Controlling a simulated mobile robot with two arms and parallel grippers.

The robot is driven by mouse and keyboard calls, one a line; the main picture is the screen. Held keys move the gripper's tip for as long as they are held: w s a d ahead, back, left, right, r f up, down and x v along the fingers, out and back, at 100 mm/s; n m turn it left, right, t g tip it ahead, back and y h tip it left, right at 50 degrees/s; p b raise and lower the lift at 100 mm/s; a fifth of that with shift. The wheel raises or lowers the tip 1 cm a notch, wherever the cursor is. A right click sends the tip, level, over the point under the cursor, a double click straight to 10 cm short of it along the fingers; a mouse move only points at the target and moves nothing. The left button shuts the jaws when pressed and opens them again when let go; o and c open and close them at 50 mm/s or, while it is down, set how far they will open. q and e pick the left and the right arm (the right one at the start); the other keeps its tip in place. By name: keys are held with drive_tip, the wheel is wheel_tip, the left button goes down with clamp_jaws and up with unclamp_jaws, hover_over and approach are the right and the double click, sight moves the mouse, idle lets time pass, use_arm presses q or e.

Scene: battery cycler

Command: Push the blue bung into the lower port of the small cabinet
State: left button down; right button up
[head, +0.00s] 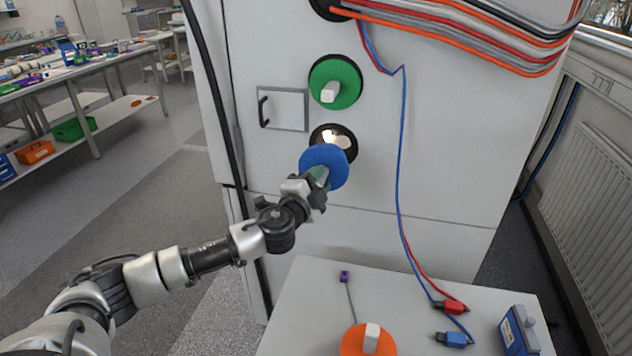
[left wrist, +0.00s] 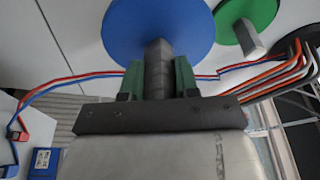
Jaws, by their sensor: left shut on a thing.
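The blue bung (head: 324,164) is a round disc held by its handle in my left gripper (head: 316,180). In the left wrist view the disc (left wrist: 158,28) stands in front of the shut fingers (left wrist: 158,78), which grip its grey handle. The lower port (head: 337,141) of the small cabinet (head: 460,130) is a dark-rimmed round hole with a bright inside. In the head view the bung overlaps its lower part; I cannot tell whether they touch. Above it, a green bung (head: 334,83) with a pale handle fills another port. My right gripper is not in view.
A small door with a black handle (head: 264,111) is left of the ports. Red and blue leads (head: 400,160) hang to the right. A white table (head: 300,315) in front bears an orange bung (head: 370,342), clips and a blue box (head: 518,330).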

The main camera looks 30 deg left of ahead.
use_arm(q)
drive_tip(key=shift+w+a+r, duration=0.1)
drive_tip(key=shift+w+a, duration=0.05)
drive_tip(key=shift+w, duration=0.4)
drive_tip(key=shift+w+a, duration=0.25)
drive_tip(key=shift+w, duration=0.75)
drive_tip(key=shift+w+b, duration=0.3)
drive_tip(key=shift+w, duration=0.1)
drive_tip(key=shift+a+r, duration=0.1)
drive_tip(key=shift+w+a+b, duration=0.15)
drive_tip(key=shift+w+b, duration=0.15)
drive_tip(key=shift+w, duration=0.3)
drive_tip(key=shift+w+a, duration=0.1)
drive_tip(key=shift+w, duration=0.15)
idle(1.1)
drive_tip(key=shift+w+a+b, duration=0.2)
drive_tip(key=shift+w+b, duration=0.1)
drive_tip(key=shift+w, duration=0.45)
drive_tip(key=shift+w+a+b, duration=0.15)
drive_tip(key=shift+w+b, duration=0.15)
drive_tip(key=shift+w, duration=0.5)
drive_tip(key=shift+w+a+b, duration=0.2)
drive_tip(key=shift+w+b, duration=0.1)
drive_tip(key=shift+w, duration=0.45)
idle(1.4)
drive_tip(key=c, duration=0.8)
unclamp_jaws()
